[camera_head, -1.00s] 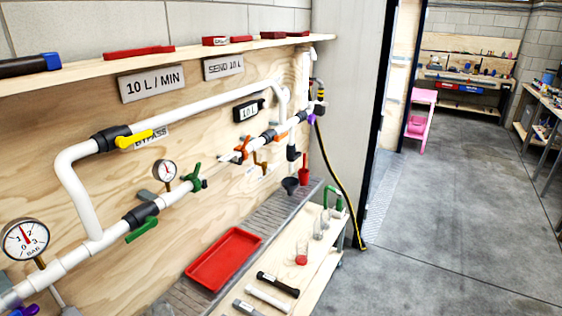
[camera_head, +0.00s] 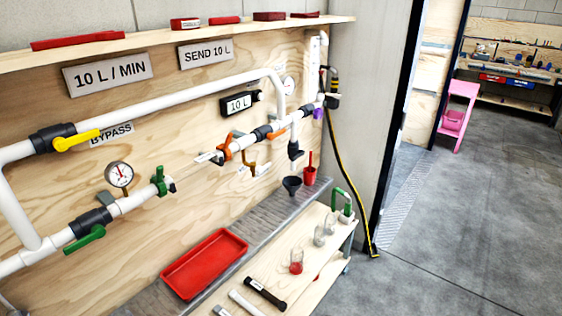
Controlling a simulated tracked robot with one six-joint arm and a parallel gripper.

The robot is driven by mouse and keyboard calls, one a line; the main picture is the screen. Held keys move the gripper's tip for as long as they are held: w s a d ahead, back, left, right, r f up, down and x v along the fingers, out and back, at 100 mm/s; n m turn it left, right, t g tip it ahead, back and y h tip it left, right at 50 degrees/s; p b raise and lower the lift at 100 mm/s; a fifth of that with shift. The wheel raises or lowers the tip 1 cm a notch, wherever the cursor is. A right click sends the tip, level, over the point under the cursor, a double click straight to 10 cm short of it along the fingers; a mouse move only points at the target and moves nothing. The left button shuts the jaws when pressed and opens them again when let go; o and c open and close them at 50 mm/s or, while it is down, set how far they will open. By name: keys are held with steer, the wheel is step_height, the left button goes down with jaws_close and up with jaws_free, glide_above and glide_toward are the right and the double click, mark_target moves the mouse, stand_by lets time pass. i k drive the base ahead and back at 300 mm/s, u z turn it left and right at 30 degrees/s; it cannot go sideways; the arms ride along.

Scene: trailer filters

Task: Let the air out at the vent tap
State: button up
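A white pipe run (camera_head: 140,198) is fixed along a plywood wall. A yellow-handled valve (camera_head: 65,138) sits on the upper branch beside the "BYPASS" label (camera_head: 111,134). A green-handled valve (camera_head: 88,230) is on the lower pipe, with a gauge (camera_head: 119,175) and a green clamp (camera_head: 159,181) to its right. An orange clamp (camera_head: 226,148) faces it across a gap in the white pipe. A small brass-coloured tap (camera_head: 249,163) hangs below the pipe further right. No tap is readably marked as the vent, so I cannot tell which it is. My gripper is not in view.
A red tray (camera_head: 205,264) lies on the grey ledge below the pipes. A wooden trolley (camera_head: 325,267) bears bottles and tools. A yellow-black hose (camera_head: 345,190) reaches the floor. Open floor lies right.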

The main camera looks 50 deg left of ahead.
mark_target(259, 170)
steer(key=i, duration=2.3)
steer(key=u, duration=3.1)
